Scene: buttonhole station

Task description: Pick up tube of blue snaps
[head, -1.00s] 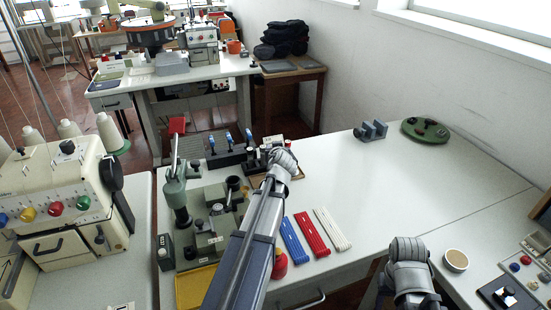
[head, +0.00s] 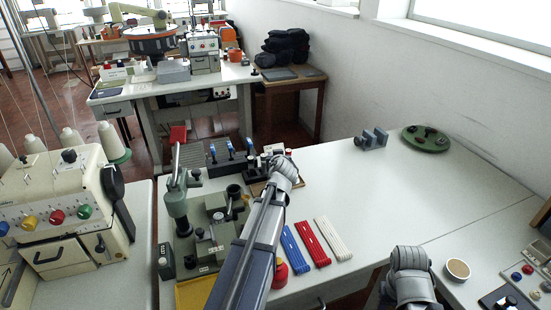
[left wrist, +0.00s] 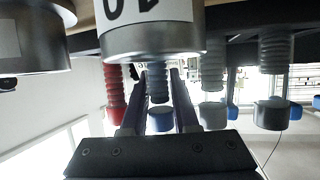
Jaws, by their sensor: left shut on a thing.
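In the left wrist view, the dark fingers of my left gripper (left wrist: 158,100) are shut on a ribbed tube with a blue-grey cap (left wrist: 160,119), the tube of blue snaps. A red ribbed tube (left wrist: 115,92) hangs to its left in that view and a pale-capped tube (left wrist: 212,112) to its right; both are apart from the fingers. In the head view, my left arm reaches to the tube stand (head: 262,186) at the back of the table; its wrist hides the fingertips and the held tube. My right arm shows at the lower right, but its gripper does not.
Blue (head: 294,248), red (head: 312,243) and white (head: 333,238) strips lie right of my left arm. A green press (head: 177,205) stands left of it. A grey clamp (head: 371,139) and a green round base (head: 425,138) sit at the back right. The table's middle is clear.

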